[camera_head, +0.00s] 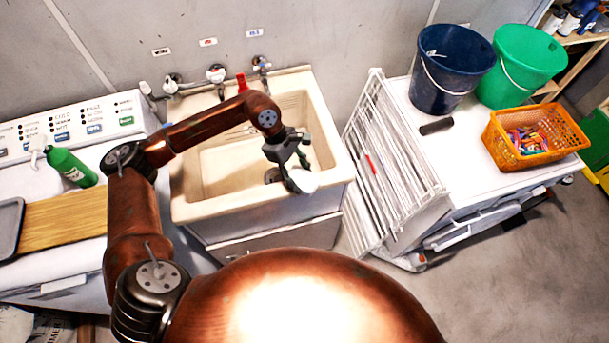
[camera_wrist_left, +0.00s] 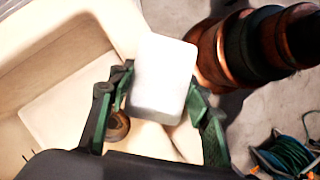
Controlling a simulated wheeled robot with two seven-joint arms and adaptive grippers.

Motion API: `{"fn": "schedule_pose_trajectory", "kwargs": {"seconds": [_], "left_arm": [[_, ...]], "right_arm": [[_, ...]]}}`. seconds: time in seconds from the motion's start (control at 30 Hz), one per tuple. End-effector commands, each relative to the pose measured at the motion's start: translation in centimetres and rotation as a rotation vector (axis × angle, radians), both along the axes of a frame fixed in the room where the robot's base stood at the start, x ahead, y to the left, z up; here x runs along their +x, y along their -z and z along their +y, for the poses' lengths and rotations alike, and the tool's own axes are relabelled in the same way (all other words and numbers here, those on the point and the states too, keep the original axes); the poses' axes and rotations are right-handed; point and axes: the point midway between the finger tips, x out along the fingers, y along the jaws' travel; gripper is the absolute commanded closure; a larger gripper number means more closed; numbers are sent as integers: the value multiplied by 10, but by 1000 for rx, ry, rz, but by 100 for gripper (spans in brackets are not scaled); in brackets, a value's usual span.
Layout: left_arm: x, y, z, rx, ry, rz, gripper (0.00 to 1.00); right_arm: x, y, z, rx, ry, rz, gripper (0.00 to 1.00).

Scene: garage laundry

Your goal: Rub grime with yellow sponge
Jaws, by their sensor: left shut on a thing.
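My left gripper (camera_head: 296,168) is shut on a pale white block (camera_head: 303,181), which looks white rather than yellow. In the left wrist view the block (camera_wrist_left: 163,78) sits between the two green-and-black fingers (camera_wrist_left: 155,115). It is over the front right part of the beige sink (camera_head: 215,165), near the rim; I cannot tell whether it touches. No yellow sponge shows clearly. A round brown drain (camera_wrist_left: 117,126) shows beside the block. I cannot make out clear grime on the sink. My right gripper is not in view.
Left of the sink are a green bottle (camera_head: 70,167), a wooden board (camera_head: 65,221) and a grey tray (camera_head: 10,230). To the right stand a white drying rack (camera_head: 385,165), blue (camera_head: 450,65) and green (camera_head: 518,65) buckets and an orange basket (camera_head: 535,138). Taps (camera_head: 216,74) line the wall.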

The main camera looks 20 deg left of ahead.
Motion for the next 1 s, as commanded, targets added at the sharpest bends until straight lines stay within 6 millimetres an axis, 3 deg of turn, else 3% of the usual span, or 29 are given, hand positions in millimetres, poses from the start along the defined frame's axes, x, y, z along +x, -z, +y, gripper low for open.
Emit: {"fn": "schedule_pose_trajectory", "kwargs": {"seconds": [0.03,0.3,1.0], "left_arm": [[-5,8,8,18,-1,13,90],[-17,8,28,19,0,15,90],[-37,4,61,18,0,14,90]], "right_arm": [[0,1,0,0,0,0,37],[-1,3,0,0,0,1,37],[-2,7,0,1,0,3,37]]}}
